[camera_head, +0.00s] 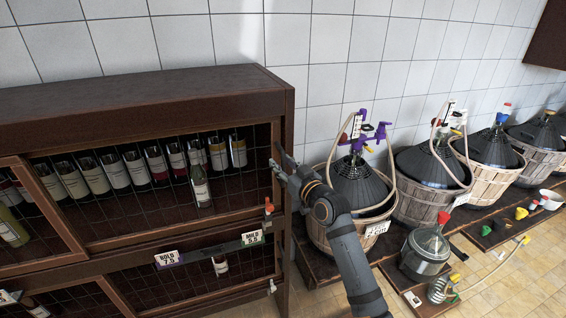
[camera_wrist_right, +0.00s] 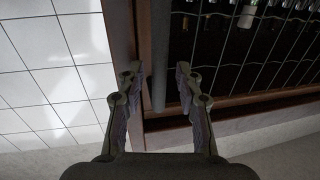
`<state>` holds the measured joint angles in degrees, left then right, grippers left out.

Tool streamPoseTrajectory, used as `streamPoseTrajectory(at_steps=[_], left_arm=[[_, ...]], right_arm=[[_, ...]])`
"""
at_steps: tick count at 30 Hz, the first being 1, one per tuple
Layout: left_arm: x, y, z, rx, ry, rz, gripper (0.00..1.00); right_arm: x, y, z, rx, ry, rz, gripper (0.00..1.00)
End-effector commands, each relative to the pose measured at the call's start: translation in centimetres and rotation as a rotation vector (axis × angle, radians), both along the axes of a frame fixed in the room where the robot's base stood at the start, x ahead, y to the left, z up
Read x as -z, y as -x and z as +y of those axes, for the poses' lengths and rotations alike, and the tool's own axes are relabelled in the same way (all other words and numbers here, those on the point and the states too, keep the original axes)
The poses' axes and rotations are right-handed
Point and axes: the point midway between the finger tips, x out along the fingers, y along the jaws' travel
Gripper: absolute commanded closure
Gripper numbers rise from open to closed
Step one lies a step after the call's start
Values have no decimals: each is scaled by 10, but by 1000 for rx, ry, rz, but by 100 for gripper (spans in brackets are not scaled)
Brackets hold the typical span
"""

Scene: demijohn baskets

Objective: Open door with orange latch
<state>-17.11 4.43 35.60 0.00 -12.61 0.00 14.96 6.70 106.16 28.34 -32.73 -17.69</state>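The dark wooden cabinet (camera_head: 150,90) has wire-mesh doors. The upper door (camera_head: 120,215) looks shut, with bottles behind its mesh. The orange latch (camera_head: 269,205) sits at the lower right of this door, beside the cabinet's right post. My right gripper (camera_head: 279,162) is at the door's right edge, above the latch. In the right wrist view my right gripper (camera_wrist_right: 157,75) is open, with a dark vertical bar (camera_wrist_right: 159,50) between its fingers. They look apart from the bar. The latch does not show in that view. My left gripper is out of view.
Demijohns in baskets (camera_head: 358,190) stand right of the cabinet, close to my right arm. A glass jar with a red cap (camera_head: 426,250) stands before them. A lower mesh door with a white latch (camera_head: 272,286) is below. Label plates (camera_head: 252,238) mark the middle rail.

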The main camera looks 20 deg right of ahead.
Motion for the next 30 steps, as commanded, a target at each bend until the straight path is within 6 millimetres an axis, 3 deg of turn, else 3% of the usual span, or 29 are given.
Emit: streamPoseTrajectory(at_steps=[6, 14, 30], left_arm=[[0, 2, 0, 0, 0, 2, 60], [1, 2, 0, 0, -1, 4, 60], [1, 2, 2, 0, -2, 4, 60]], right_arm=[[0, 0, 0, 0, 0, 0, 66], [0, 0, 0, 0, 0, 0, 100], [1, 0, 0, 0, 0, 1, 100]])
